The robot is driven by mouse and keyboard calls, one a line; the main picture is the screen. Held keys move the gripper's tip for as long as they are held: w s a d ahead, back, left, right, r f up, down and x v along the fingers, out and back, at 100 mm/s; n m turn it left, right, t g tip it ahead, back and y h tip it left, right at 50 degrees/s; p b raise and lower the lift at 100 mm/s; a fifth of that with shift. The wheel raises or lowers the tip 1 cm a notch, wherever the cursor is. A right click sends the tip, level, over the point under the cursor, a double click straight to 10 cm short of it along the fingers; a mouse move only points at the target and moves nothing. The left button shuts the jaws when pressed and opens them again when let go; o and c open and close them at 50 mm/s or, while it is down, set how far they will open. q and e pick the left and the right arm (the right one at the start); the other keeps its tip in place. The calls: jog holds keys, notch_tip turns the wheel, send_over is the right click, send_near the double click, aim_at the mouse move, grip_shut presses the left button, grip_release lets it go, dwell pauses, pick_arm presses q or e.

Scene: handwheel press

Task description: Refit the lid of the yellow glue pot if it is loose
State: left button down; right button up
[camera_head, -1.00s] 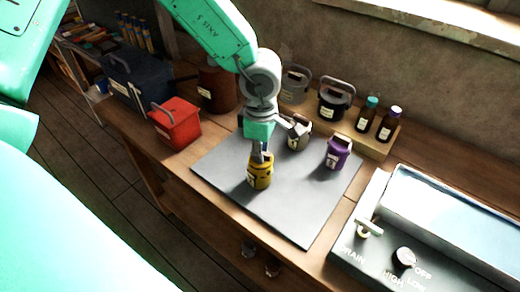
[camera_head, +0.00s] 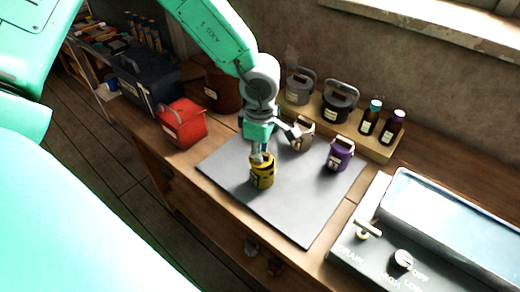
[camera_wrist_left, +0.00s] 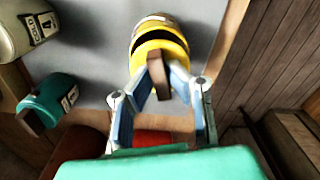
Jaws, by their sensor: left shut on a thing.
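The yellow glue pot (camera_head: 264,180) stands upright on the grey mat (camera_head: 290,212). My left gripper (camera_head: 262,156) is directly above it, pointing down. In the left wrist view, my left gripper (camera_wrist_left: 160,88) is shut on the brown handle (camera_wrist_left: 157,74) of the pot's yellow lid (camera_wrist_left: 174,46). A dark crescent shows between the lid and the yellow rim beyond it. The fingers hide part of the lid, so I cannot tell whether it sits fully down. My right gripper is not in view.
A beige pot (camera_head: 303,138) and a purple pot (camera_head: 340,156) stand on the mat. A red box (camera_head: 183,127) is left of the mat, bottles (camera_head: 370,119) behind, a control panel (camera_head: 380,250) at right. The mat's front is clear.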

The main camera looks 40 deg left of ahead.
pick_arm(q)
jog(key=shift+d, duration=0.15)
jog(key=c, duration=1.7)
grip_release()
jog(key=shift+a, duration=0.3)
jog(key=shift+o, duration=1.2)
jog(key=shift+a, duration=0.25)
jog(key=o, duration=0.5)
jog(key=shift+d, duration=0.4)
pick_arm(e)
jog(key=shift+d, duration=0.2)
